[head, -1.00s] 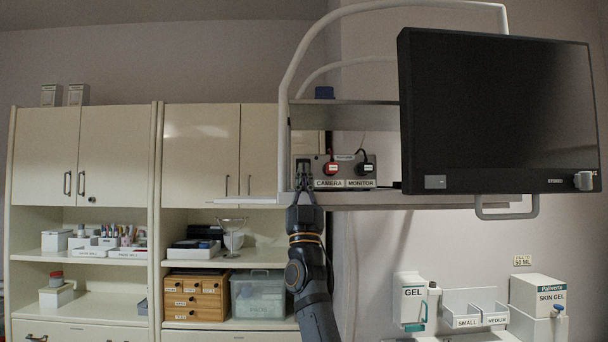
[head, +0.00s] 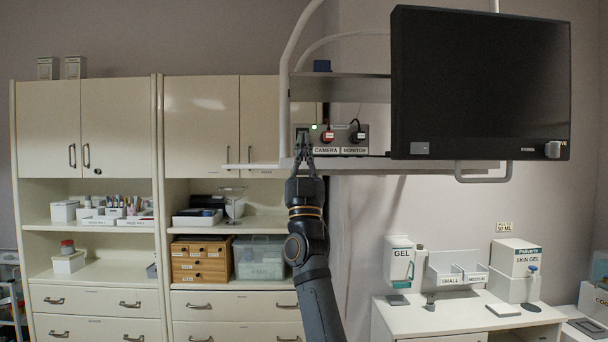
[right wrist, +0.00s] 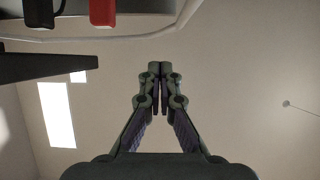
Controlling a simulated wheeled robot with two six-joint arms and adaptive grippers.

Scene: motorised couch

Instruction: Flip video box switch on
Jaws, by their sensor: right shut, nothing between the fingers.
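The video box (head: 352,131) is a grey unit on the shelf of the monitor frame, with CAMERA and MONITOR labels. A red plug (head: 327,137) and a black plug (head: 358,137) sit in its front. A small green light (head: 314,127) glows near its left end. The switch at that end is mostly hidden behind my right gripper (head: 303,138), which points up in front of it. That gripper is shut and empty; whether it touches the switch I cannot tell. The right wrist view shows its closed fingertips (right wrist: 160,70) below the red plug (right wrist: 102,12). My left gripper is out of view.
The shelf (head: 400,163) runs just under the box. A large dark monitor (head: 480,85) hangs to its right. Cabinets (head: 200,125) stand behind on the left, and a counter (head: 450,312) with gel dispensers is at lower right.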

